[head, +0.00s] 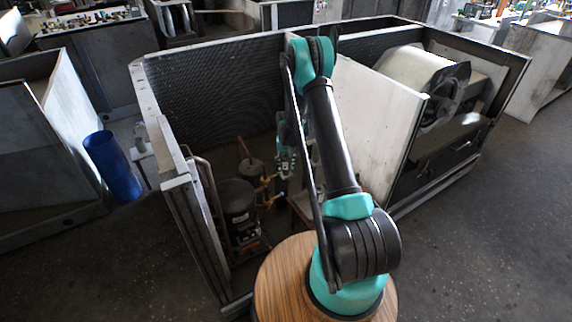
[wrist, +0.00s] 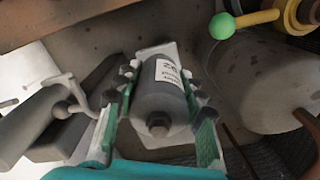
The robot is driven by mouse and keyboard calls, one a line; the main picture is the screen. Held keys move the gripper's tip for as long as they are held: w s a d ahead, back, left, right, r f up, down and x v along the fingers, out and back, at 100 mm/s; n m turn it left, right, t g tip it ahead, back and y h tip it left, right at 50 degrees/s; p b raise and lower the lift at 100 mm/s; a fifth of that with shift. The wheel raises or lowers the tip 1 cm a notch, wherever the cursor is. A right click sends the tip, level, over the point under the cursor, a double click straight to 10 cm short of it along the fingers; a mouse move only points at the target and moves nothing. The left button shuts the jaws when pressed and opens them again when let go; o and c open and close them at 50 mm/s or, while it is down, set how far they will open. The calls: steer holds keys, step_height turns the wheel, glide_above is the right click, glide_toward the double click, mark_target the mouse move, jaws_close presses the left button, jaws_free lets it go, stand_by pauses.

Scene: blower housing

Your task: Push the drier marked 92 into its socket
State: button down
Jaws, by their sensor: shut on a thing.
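The drier marked 92 (wrist: 165,95) is a dark grey cylinder with a white label and a hex-shaped end facing the wrist camera. My gripper (wrist: 158,88) has its green-padded fingers on both sides of the drier and is shut on it. A pale block (wrist: 150,141) shows behind and beneath the drier; I cannot tell whether it is the socket or how far the drier sits in it. In the head view my gripper (head: 286,163) is down inside the open housing, and the drier cannot be made out there.
The housing's left wall (head: 165,150) and middle panel (head: 365,125) flank my arm. A black compressor (head: 238,205) and brass-coloured piping (head: 268,190) stand nearby. In the wrist view a large grey cylinder (wrist: 265,85) is at right, with a green-knobbed valve (wrist: 222,26) above; grey fittings (wrist: 45,115) are left.

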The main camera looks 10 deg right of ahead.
mark_target(286, 154)
steer(key=shift+f, duration=0.3)
stand_by(0.5)
stand_by(0.5)
steer(key=c, duration=0.9)
jaws_free()
steer(key=shift+o, duration=0.7)
steer(key=o, duration=0.4)
steer(key=shift+r, duration=3.5)
